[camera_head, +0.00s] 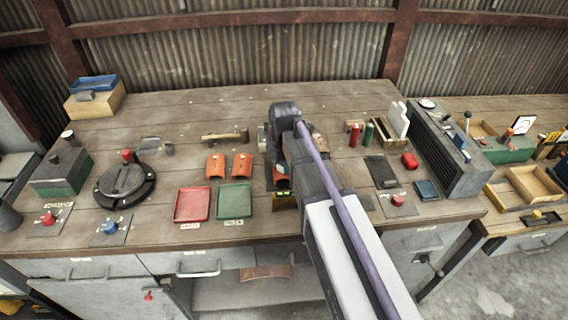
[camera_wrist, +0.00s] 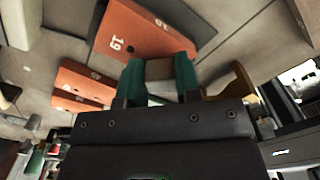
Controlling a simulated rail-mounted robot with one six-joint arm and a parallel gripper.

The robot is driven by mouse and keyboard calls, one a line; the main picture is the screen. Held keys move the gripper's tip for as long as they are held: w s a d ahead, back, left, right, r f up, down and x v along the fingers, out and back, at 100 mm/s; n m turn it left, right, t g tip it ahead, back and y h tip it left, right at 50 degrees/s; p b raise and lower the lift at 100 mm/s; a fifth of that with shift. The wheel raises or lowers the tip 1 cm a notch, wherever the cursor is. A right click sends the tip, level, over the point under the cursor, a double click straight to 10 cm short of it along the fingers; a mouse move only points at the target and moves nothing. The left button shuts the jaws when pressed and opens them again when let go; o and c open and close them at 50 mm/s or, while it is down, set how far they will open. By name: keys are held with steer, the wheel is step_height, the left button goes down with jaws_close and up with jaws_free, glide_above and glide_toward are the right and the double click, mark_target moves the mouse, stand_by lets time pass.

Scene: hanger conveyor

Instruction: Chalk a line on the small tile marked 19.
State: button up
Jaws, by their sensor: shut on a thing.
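The orange tile marked 19 (camera_wrist: 118,48) lies in the upper middle of the wrist view, with a second marking near its far end. My gripper (camera_wrist: 160,76) has teal fingers shut on a small brownish-grey block (camera_wrist: 160,68), beside the tile's near end. I cannot tell whether the block is the chalk or whether it touches the tile. More orange tiles (camera_wrist: 84,84) lie to the left. In the head view two orange tiles (camera_head: 215,166) (camera_head: 242,165) lie left of my arm, which hides my gripper's fingertips and what it holds.
A red tray (camera_head: 192,204) and a green tray (camera_head: 234,199) stand near the bench's front edge. A hammer (camera_head: 224,137) lies behind the tiles. Red and green cylinders (camera_head: 354,135) (camera_head: 368,134) stand to the right.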

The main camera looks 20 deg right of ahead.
steer(key=shift+s, duration=0.1)
steer(key=shift+s+a, duration=0.15)
steer(key=shift+s, duration=0.6)
steer(key=shift+w, duration=0.8)
steer(key=shift+s+f, duration=0.1)
steer(key=shift+s, duration=0.7)
